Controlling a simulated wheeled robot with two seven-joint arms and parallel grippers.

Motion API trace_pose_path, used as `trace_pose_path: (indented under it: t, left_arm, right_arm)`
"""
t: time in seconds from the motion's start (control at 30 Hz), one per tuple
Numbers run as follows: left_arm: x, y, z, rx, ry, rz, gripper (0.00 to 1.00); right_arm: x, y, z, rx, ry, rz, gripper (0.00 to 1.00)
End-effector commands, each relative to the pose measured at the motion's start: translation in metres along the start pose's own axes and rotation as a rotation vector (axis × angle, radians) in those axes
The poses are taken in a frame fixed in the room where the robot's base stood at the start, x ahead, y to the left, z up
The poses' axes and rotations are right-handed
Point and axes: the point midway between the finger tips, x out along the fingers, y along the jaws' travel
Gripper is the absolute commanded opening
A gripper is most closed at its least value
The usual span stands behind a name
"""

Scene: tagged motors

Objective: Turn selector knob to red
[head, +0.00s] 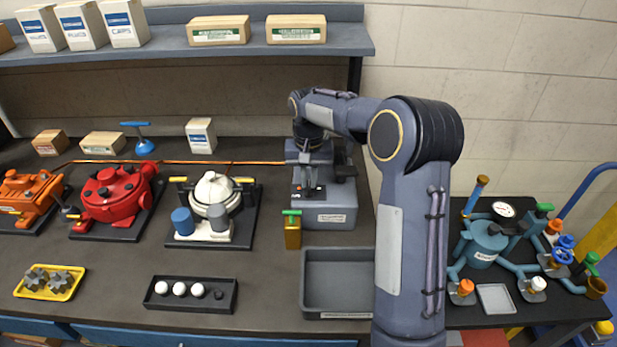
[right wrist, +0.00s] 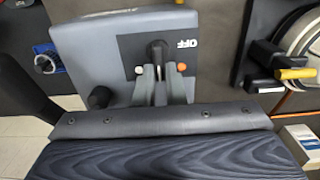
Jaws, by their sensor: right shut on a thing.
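My right gripper (head: 305,178) reaches down over the panel and hides most of the knob in the head view. In the right wrist view my right gripper (right wrist: 159,73) is shut on the knob, with a grey finger on each side. An orange-red mark (right wrist: 181,67) and a white mark (right wrist: 138,70) flank the fingers. The label OFF (right wrist: 187,43) appears upside down beside the knob. I cannot tell which mark the knob points to. My left gripper is not in view.
A grey tray (head: 338,285) and a brass block with a green top (head: 292,232) stand in front of the machine. White (head: 212,205), red (head: 112,195) and orange motors (head: 27,198) stand to the left. A shelf (head: 180,48) with boxes runs above.

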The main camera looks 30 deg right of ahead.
Motion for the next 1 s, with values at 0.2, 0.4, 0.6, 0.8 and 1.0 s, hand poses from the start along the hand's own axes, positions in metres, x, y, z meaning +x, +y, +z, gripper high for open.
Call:
trace_pose_path:
  t: [0.2,0.4,0.6,0.8,1.0]
  left_arm:
    - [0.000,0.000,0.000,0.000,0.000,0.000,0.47]
    - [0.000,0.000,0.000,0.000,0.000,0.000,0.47]
    - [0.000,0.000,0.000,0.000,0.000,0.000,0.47]
    - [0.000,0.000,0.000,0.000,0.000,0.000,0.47]
    - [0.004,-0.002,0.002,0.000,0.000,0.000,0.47]
  right_arm:
    - [-0.001,0.000,-0.001,0.002,0.005,-0.002,0.00]
    - [-0.001,0.000,-0.001,0.001,0.005,-0.001,0.22]
    - [-0.001,0.000,-0.001,0.001,0.003,-0.001,0.32]
    - [-0.003,0.000,-0.001,0.001,0.003,-0.001,0.32]
    - [-0.031,0.000,-0.001,0.001,0.007,-0.003,0.32]
